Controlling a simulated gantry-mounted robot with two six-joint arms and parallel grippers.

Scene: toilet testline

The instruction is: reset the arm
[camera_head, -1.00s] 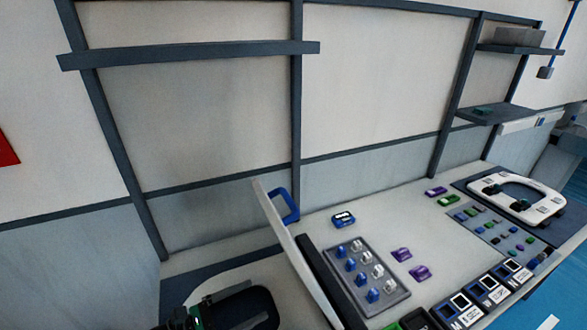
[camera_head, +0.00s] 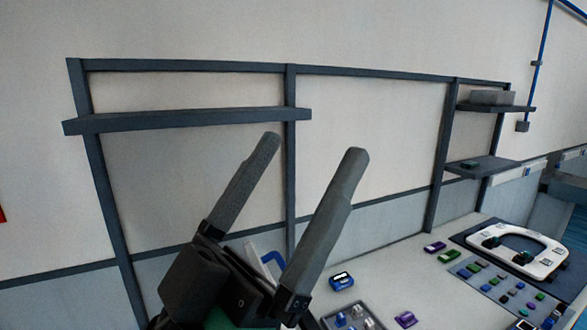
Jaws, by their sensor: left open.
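My left gripper (camera_head: 308,150) is raised in the lower middle of the head view. Its two long dark fingers point up and to the right, spread wide apart, with nothing between them. It stands in front of the bench and hides much of its left part. My right gripper is not in this view.
A white toilet seat (camera_head: 548,260) lies on a dark mat at the right of the bench. A blue-and-white device (camera_head: 341,281), a purple piece (camera_head: 405,319) and a panel of coloured buttons (camera_head: 480,280) are on the bench. A dark frame (camera_head: 291,180) with shelves stands behind.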

